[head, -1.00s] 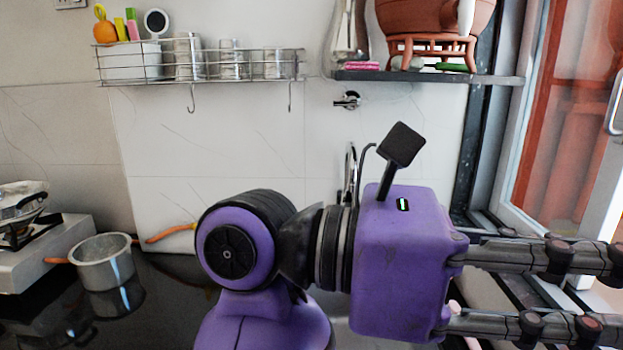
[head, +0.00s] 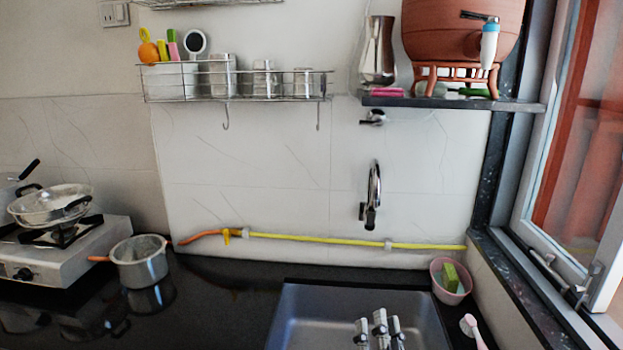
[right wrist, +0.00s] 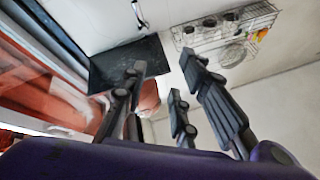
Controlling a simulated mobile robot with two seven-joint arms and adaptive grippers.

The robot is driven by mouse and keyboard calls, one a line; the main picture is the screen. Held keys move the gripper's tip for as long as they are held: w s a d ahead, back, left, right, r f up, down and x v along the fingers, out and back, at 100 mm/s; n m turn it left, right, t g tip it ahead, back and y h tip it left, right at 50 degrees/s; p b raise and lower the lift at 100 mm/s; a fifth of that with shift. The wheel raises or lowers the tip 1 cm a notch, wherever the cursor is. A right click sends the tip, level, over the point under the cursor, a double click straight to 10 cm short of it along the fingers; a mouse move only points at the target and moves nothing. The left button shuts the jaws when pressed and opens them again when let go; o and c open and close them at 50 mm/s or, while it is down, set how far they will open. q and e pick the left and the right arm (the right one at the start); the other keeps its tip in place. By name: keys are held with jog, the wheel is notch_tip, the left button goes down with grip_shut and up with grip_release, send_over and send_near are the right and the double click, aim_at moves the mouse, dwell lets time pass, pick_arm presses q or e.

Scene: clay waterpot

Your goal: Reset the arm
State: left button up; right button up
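My right gripper (head: 379,332) shows at the bottom edge of the head view, with only its fingers in sight, over the sink. In the right wrist view its fingers (right wrist: 165,100) are spread apart with nothing between them, so it is open and empty. The clay waterpot (head: 440,38) stands on its clay stand on the wall shelf at upper right, well away from the gripper. Part of it shows behind the fingers in the right wrist view (right wrist: 149,99). My left gripper is not in view.
The sink (head: 300,312) is set in the black counter (head: 215,300). A pink bowl (head: 450,289) with a sponge sits at its right. A small pot (head: 140,268) and a stove (head: 75,255) are at left. A wire rack (head: 290,92) and a dark shelf (head: 440,102) are on the wall.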

jog(key=s+d+f+n+g+p, duration=0.15)
jog(key=s+f+g, duration=0.3)
jog(key=f, duration=0.45)
jog(key=s+d+f+n+g+b, duration=0.1)
jog(key=s+f+n+g, duration=0.15)
jog(key=s+f, duration=0.55)
jog(key=s+d+f+n+g+p, duration=0.1)
jog(key=s+d+f+g, duration=0.2)
jog(key=f, duration=0.8)
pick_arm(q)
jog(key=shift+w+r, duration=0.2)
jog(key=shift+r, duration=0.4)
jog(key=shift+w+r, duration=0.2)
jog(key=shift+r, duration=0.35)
pick_arm(e)
jog(key=s+d+f+g, duration=0.2)
jog(key=s+f+g, duration=0.3)
jog(key=s+f, duration=0.3)
jog(key=s, duration=0.4)
jog(key=shift+s+f, duration=0.25)
jog(key=shift+f, duration=0.1)
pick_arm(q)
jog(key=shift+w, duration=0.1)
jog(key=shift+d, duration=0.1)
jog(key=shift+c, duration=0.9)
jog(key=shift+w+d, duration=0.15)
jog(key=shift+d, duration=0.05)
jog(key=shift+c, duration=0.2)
